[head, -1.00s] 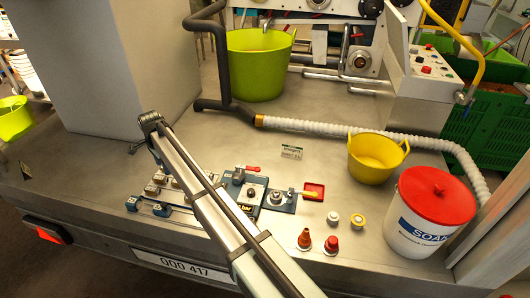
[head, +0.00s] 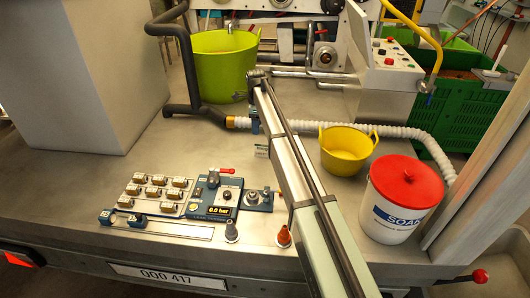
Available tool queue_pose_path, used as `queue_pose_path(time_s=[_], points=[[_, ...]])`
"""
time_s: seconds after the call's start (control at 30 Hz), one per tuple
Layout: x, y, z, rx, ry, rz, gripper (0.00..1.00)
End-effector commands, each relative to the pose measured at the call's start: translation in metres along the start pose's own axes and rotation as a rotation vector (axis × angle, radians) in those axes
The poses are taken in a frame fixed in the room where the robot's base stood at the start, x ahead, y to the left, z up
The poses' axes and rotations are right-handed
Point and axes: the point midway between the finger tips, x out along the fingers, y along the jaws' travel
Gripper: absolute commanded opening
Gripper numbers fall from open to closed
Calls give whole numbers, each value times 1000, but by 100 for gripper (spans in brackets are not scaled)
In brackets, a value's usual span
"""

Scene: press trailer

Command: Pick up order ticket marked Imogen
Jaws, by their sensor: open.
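A white ribbed hose (head: 300,125) runs behind the ticket. A yellow tub (head: 346,152) and a white soap bucket (head: 392,215) with a red lid stand to the right. A green tub (head: 222,65) stands behind. A control panel (head: 217,195) lies at front left.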

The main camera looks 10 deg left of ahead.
Motion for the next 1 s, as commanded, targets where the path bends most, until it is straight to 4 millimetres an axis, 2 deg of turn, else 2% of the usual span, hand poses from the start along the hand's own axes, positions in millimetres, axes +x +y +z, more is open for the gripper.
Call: queue_pose_path(time_s=[0.1, 0.27, 0.47, 0.73, 1.0], points=[[-3, -7, -21, 42, 1, 2, 60], [2, -9, -28, 58, 2, 4, 60], [24, -8, -28, 57, 2, 5, 60], [70, -8, -28, 56, 2, 5, 60], [87, -8, -28, 56, 2, 4, 60]])
